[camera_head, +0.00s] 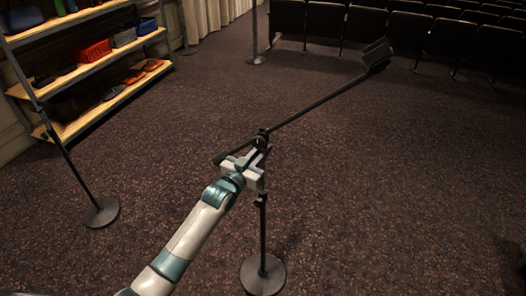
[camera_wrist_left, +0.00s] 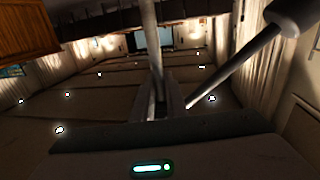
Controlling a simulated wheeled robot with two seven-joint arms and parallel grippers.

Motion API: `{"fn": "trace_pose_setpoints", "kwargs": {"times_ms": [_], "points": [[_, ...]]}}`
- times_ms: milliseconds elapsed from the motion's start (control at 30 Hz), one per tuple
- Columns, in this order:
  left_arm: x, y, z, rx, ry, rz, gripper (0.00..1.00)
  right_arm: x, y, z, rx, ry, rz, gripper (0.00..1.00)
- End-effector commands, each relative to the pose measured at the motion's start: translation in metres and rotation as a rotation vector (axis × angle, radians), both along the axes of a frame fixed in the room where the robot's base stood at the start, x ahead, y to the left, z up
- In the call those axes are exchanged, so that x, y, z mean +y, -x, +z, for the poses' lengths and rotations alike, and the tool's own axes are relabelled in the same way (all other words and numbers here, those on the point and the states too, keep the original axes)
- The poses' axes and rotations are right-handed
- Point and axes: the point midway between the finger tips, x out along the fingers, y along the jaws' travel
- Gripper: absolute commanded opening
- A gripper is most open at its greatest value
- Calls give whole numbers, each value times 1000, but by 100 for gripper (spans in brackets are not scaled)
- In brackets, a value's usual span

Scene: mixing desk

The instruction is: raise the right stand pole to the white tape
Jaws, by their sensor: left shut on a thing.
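A black stand with a round base (camera_head: 263,276) stands in the lower middle of the head view. Its upright pole (camera_head: 263,232) rises to a clamp with a long boom (camera_head: 318,103) slanting up to the right. My left gripper (camera_head: 259,150) is shut on the pole just below the clamp. In the left wrist view, the pole (camera_wrist_left: 153,45) runs up from between the fingers of the gripper (camera_wrist_left: 160,108), and a slanting bar (camera_wrist_left: 235,68) passes to the right. I cannot make out the white tape. My right gripper is not in view.
Another stand with a round base (camera_head: 102,212) stands at the left, before a wooden shelf (camera_head: 105,105) with a red basket (camera_head: 93,51). A further stand base (camera_head: 257,60) is at the back. Rows of dark seats (camera_head: 405,28) line the back right.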

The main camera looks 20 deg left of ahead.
Motion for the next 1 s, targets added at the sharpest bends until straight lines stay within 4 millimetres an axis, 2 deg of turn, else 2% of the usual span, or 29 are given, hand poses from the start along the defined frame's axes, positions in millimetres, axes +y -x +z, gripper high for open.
{"fn": "trace_pose_setpoints", "kwargs": {"times_ms": [33, 133, 167, 233, 767, 1000], "points": [[1, -2, 9, -19, 2, 2, 0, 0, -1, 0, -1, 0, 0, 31], [1, -2, 9, -18, 2, 2, 0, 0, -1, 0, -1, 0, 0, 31], [1, -2, 9, -18, 2, 2, 15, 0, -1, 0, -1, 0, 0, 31], [1, -2, 8, -17, 2, 2, 31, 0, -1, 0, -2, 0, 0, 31], [1, 0, 1, -4, 0, 1, 31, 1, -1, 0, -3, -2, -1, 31], [4, 13, -1, -3, 0, 0, 31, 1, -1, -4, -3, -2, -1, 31]]}}
